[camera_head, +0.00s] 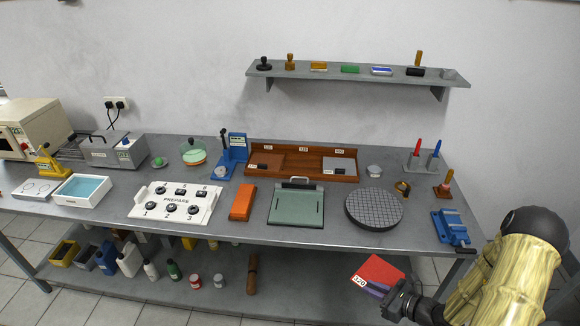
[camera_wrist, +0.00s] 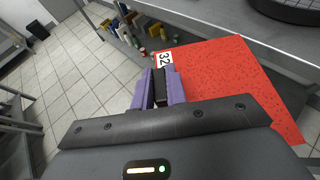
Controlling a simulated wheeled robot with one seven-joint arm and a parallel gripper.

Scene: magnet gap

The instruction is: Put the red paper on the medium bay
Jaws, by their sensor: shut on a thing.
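The red paper (camera_head: 380,269), a flat speckled red sheet with a white "320" label, is held in front of the bench at the lower right. It also fills the right of the wrist view (camera_wrist: 225,75). My gripper (camera_head: 379,290) is shut on its near edge, with purple fingers (camera_wrist: 161,84) at the label. The brown wooden rack (camera_head: 300,147) at the back of the bench has bays with small white labels too small to read. A brown sheet (camera_head: 269,160) lies in its left bay and a grey sheet (camera_head: 337,164) in its right bay. The middle bay (camera_head: 304,166) looks empty.
A green-grey board with a clip (camera_head: 296,208), an orange block (camera_head: 242,202) and a round dark grid plate (camera_head: 374,209) stand before the rack. A blue vise (camera_head: 450,228) stands at the bench's right end. A wall shelf (camera_head: 350,76) hangs above.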

